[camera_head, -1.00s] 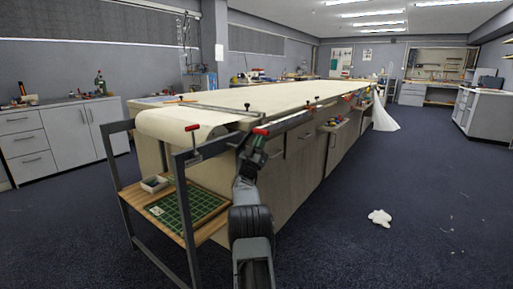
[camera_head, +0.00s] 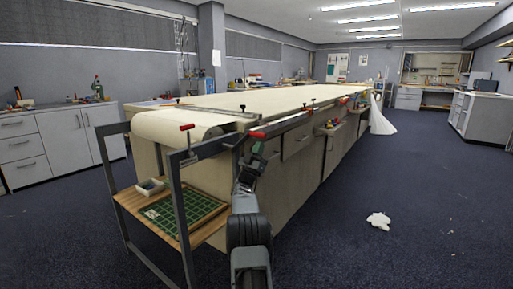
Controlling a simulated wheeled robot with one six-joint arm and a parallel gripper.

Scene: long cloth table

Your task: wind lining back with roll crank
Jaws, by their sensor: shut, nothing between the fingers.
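The cream lining roll (camera_head: 178,125) lies across the near end of the long table, held in a dark metal frame (camera_head: 180,205). The lining (camera_head: 275,97) runs flat from it along the tabletop.
A wooden shelf with a green cutting mat (camera_head: 180,215) and small tray (camera_head: 151,187) sits low in the frame. Lining hangs off the far right (camera_head: 380,117). A white scrap (camera_head: 378,220) lies on the open floor at right. Grey cabinets (camera_head: 60,140) stand left.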

